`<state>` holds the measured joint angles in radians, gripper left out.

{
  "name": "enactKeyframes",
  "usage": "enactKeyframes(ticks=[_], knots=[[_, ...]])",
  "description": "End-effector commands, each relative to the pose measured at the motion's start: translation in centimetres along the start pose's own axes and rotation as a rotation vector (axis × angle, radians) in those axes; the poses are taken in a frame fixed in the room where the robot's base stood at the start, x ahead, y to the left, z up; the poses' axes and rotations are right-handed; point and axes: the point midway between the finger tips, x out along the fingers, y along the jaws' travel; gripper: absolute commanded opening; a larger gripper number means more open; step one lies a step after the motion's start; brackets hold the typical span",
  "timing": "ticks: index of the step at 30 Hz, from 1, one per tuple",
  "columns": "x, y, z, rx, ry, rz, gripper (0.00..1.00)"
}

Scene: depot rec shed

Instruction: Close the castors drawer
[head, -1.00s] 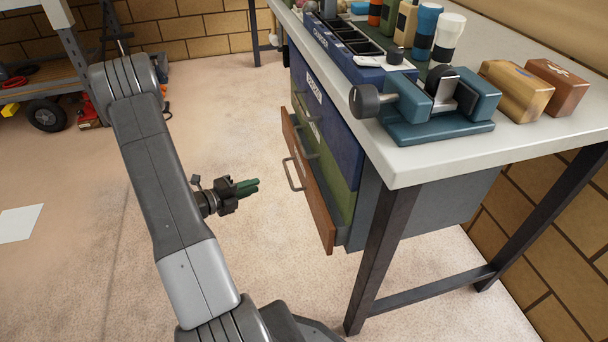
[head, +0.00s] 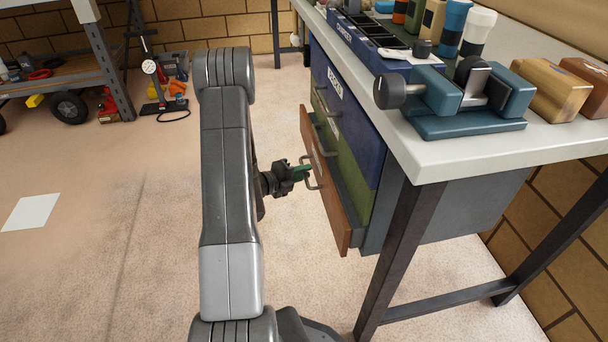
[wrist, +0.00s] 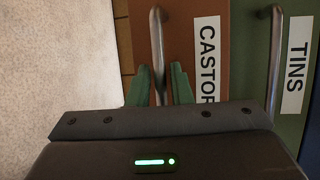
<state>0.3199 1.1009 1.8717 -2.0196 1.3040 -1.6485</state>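The castors drawer (head: 338,215) has a brown front and is the lowest in the bench's drawer unit. It stands out from the unit, partly open. In the wrist view its brown front (wrist: 185,25) carries a label (wrist: 207,60) reading "CASTOR", the rest hidden by my gripper. Its grey bar handle (wrist: 157,40) runs between my two green fingertips. My gripper (head: 303,172) is at this handle in the head view. In the wrist view the fingers of my gripper (wrist: 160,85) are apart, one on each side of the handle; I cannot tell whether they touch it.
The green tins drawer (wrist: 255,70) with its own handle (wrist: 274,50) is just above. A bench leg (head: 400,250) stands at the near right. The bench top (head: 440,158) holds a blue vise (head: 460,100). The floor to the left is mostly clear.

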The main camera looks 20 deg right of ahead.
Motion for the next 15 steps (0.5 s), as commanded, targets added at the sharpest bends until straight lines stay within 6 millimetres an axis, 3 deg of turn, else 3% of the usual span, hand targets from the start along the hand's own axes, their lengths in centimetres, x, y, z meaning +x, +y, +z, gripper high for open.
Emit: enactKeyframes(ticks=[11, 15], knots=[[0.61, -0.05, 0.03, 0.001, -0.001, 0.000, 0.19], [0.61, -0.04, 0.02, 0.001, 0.000, 0.000, 0.00]])
